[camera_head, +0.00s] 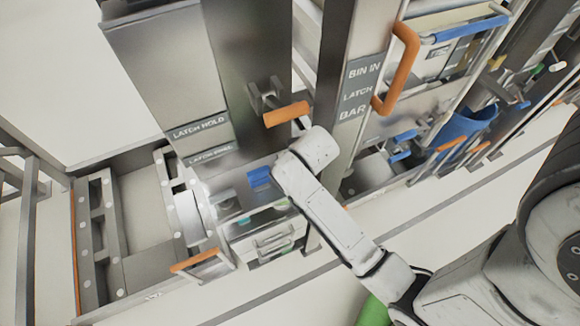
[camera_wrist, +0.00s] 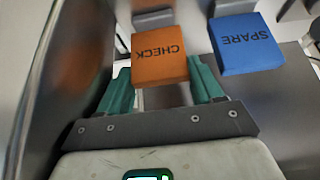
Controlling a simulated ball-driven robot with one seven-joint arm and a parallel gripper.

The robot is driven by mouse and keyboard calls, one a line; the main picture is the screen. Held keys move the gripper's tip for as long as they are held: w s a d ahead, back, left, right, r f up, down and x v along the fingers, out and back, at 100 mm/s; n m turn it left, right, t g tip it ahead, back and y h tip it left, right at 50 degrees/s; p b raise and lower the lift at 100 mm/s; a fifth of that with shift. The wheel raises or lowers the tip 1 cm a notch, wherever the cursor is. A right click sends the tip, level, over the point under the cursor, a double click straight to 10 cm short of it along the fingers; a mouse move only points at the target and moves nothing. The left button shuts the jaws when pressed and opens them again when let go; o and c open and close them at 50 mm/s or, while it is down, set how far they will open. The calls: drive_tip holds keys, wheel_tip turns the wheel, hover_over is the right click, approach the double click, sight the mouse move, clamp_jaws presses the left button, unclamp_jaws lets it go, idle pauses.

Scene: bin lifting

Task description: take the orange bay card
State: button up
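The orange card (camera_wrist: 160,57), lettered CHECK, shows in the wrist view, upside down to the camera. My gripper (camera_wrist: 161,72) has its two teal fingers apart, one on each side of the card's near end. A narrow gap seems to show on each side, so the fingers look open around it rather than pressed on it. A blue card (camera_wrist: 246,43), lettered SPARE, stands just to the right of the right finger. In the head view a blue card (camera_head: 259,177) shows left of my wrist. I cannot make out the orange card or my fingertips there.
A metal wall or post (camera_wrist: 70,70) runs close along the left in the wrist view. In the head view, an orange handle (camera_head: 287,114) juts above my wrist. A drawer unit (camera_head: 268,236) stands below, and an orange-edged tray (camera_head: 197,260) sticks out at lower left.

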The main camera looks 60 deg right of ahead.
drive_tip(key=c, duration=0.8)
drive_tip(key=shift+o, duration=0.2)
drive_tip(key=shift+s+a+r+b, duration=0.15)
drive_tip(key=shift+s+r+b, duration=0.05)
drive_tip(key=shift+r+b, duration=0.2)
wheel_tip(320, 180, up, 6)
drive_tip(key=s+a, duration=1.1)
drive_tip(key=s, duration=0.5)
